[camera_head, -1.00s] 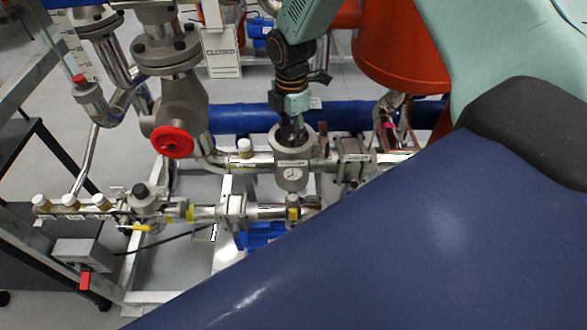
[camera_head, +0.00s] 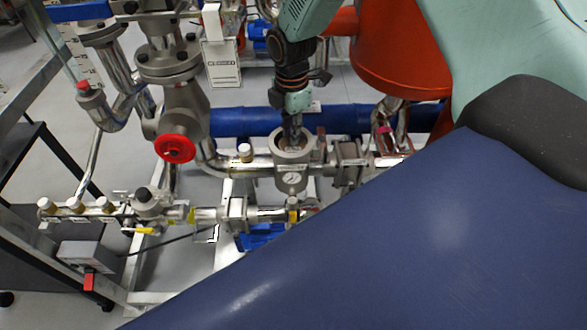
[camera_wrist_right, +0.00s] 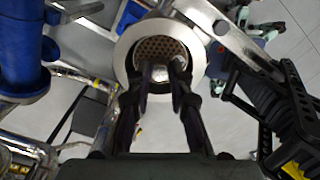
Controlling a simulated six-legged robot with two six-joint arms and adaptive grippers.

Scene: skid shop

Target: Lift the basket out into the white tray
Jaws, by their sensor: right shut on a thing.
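My right gripper (camera_head: 292,138) reaches down into the open top of a grey strainer housing (camera_head: 291,178) in the head view. In the right wrist view its two dark fingers (camera_wrist_right: 162,68) are close together over the round housing mouth (camera_wrist_right: 126,62), shut on the basket. The basket (camera_wrist_right: 153,46) is a perforated metal cup inside the housing; its lower part is hidden. I cannot make out a white tray in these views. My left gripper is not in view.
A blue pipe (camera_head: 235,122) runs behind the housing. A red handwheel valve (camera_head: 175,148) stands to its left and a large orange-red vessel (camera_head: 400,55) behind right. A hanging sign (camera_head: 221,63) is behind. Pipes and flanges crowd both sides of the housing.

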